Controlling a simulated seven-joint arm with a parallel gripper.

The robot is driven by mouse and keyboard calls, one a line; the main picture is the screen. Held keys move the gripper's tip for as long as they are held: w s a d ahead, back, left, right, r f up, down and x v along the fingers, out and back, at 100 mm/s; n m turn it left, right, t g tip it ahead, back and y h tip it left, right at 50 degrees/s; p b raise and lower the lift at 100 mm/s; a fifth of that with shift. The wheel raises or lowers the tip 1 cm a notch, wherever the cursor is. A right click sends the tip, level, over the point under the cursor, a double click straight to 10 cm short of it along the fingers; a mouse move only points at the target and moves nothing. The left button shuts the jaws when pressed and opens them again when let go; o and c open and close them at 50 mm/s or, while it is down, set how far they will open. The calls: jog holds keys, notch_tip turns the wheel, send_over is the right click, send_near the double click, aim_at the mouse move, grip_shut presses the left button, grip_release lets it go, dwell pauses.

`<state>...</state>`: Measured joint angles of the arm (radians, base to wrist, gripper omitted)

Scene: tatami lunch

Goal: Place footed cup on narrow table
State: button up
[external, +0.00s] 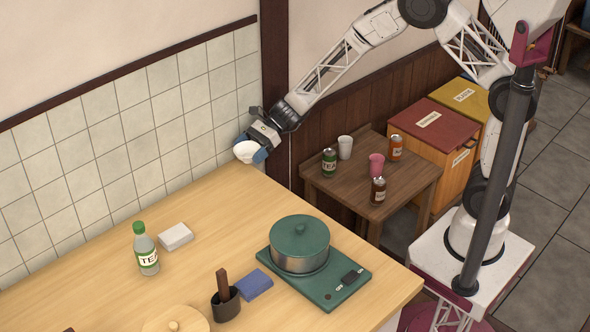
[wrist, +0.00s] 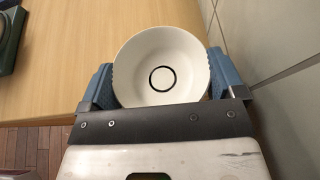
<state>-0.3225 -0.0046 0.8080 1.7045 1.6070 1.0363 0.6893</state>
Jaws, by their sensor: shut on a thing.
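A white footed cup (external: 246,151) is held in my gripper (external: 257,148) near the tiled wall, by the far right corner of the wooden counter. In the wrist view the cup (wrist: 160,66) shows as a round white bowl with a dark ring inside, between the two blue fingers of my gripper (wrist: 161,80). Its foot is hidden from both views. I cannot tell how high it is above the counter. The narrow table (external: 398,194) is a small dark wooden table to the right of the counter, against the wood-panelled wall.
The small table bears a green can (external: 329,162), a white cup (external: 345,147), a pink cup (external: 376,164) and two brown cans (external: 378,190). Red and yellow bins stand behind the small table.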

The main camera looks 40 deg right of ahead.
jog(key=s+d+f+m+t, duration=0.2)
jog(key=s+d+f, duration=0.25)
jog(key=d, duration=0.75)
jog(key=s+d+f+m+t+h, duration=0.15)
jog(key=s+d+f, duration=0.3)
jog(key=d, duration=0.85)
jog(key=s+d+f+m+t, duration=0.25)
jog(key=s+d+f, duration=0.2)
jog(key=d, duration=0.75)
jog(key=s+d+f+m+t+h, duration=0.3)
jog(key=s+d, duration=0.5)
jog(key=s, duration=0.4)
jog(key=s+a+f+m+t+h, duration=0.1)
jog(key=s+f+m+t+h, duration=0.1)
jog(key=s, duration=1.4)
jog(key=shift+s+m+t+h, duration=0.35)
jog(key=shift+m+t+h, duration=0.25)
jog(key=shift+m+h, duration=0.45)
jog(key=shift+w+a+y, duration=0.1)
jog(key=shift+y, duration=0.2)
send_over(405, 190)
jog(key=shift+f, duration=0.75)
